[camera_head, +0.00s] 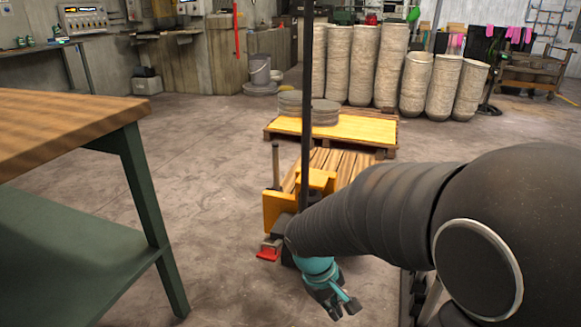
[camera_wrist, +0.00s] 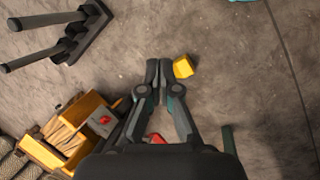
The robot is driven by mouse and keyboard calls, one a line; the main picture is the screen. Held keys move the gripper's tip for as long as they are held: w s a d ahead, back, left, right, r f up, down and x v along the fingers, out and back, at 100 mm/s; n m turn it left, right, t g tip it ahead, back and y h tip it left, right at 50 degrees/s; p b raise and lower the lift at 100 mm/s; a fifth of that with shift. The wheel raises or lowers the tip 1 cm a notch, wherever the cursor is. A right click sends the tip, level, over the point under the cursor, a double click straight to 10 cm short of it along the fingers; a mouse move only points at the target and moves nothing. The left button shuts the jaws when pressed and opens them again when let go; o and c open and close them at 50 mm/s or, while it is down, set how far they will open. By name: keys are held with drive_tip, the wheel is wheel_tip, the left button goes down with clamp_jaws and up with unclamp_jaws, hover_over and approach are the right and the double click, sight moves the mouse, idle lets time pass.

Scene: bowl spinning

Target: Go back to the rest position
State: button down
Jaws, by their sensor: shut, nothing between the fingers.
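My gripper (camera_head: 338,303) hangs low at the end of my dark arm in the head view, over bare concrete floor. In the wrist view my gripper (camera_wrist: 159,68) has its two fingertips together, with nothing between them. A small yellow piece (camera_wrist: 183,67) shows just right of the fingertips in the wrist view; I cannot tell how far below them it lies. No bowl is in my gripper.
A wooden-topped table (camera_head: 60,125) with green legs stands at the left. A yellow cart (camera_head: 280,208) is beyond my arm, with a pallet (camera_head: 355,132) behind it. Tall stacks (camera_head: 392,65) line the back. Floor (camera_head: 200,190) between table and cart is clear.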

drive_tip(key=s+d+r+m+t+y, duration=0.1)
drive_tip(key=s+d+r+m+t, duration=0.2)
drive_tip(key=s+r, duration=0.2)
drive_tip(key=s+d+r+m+t+y, duration=0.2)
drive_tip(key=s+r, duration=0.4)
drive_tip(key=r, duration=0.5)
drive_tip(key=shift+s+d+m+t, duration=0.15)
drive_tip(key=shift+d+m+t, duration=0.25)
drive_tip(key=shift+d+m, duration=0.4)
drive_tip(key=shift+a, duration=0.1)
